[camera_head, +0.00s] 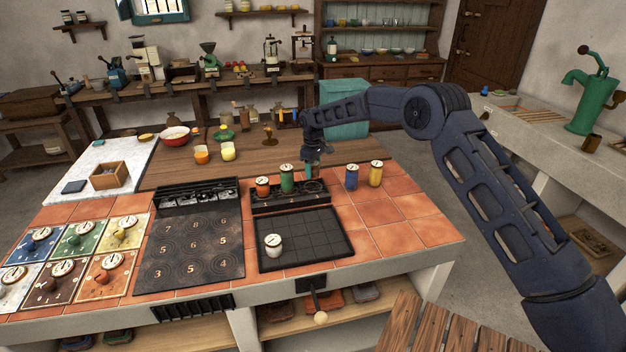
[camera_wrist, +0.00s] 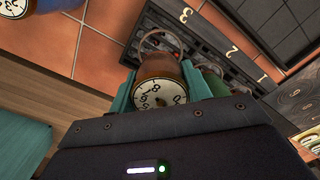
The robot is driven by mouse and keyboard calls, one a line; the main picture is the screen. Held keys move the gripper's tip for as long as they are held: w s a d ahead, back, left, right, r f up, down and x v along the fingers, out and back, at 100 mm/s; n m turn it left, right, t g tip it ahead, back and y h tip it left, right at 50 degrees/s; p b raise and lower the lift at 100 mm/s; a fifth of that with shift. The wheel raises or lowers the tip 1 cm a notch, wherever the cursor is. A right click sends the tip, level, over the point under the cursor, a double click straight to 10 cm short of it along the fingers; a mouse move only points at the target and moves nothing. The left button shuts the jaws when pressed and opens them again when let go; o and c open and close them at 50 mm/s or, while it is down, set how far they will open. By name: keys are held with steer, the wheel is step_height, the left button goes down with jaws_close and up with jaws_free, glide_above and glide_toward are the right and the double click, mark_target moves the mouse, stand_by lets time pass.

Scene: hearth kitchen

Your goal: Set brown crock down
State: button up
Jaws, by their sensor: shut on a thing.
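My gripper (camera_head: 309,168) is shut on the brown crock (camera_wrist: 158,68), which has a pale dial lid and sits between the teal fingers in the wrist view. In the head view my gripper is over the right end of the dark rack (camera_head: 262,205), and the crock cannot be made out there. In the wrist view the crock is beside the rack's place marked 3. I cannot tell whether its base touches the rack. A green crock (camera_head: 287,182) and an orange crock (camera_head: 262,187) stand in the rack to the left.
A blue crock (camera_head: 351,178) and a yellow crock (camera_head: 375,174) stand on the tiles to the right. A black gridded tray (camera_head: 320,242) with a white crock (camera_head: 273,245) lies in front. A numbered dark plate (camera_head: 192,250) is left.

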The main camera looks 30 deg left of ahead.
mark_target(313, 178)
steer(key=shift+f, duration=2.3)
steer(key=shift+f, duration=0.1)
steer(key=o, duration=1.1)
steer(key=shift+o, duration=0.2)
step_height(313, 178, up, 12)
steer(key=shift+r, duration=0.1)
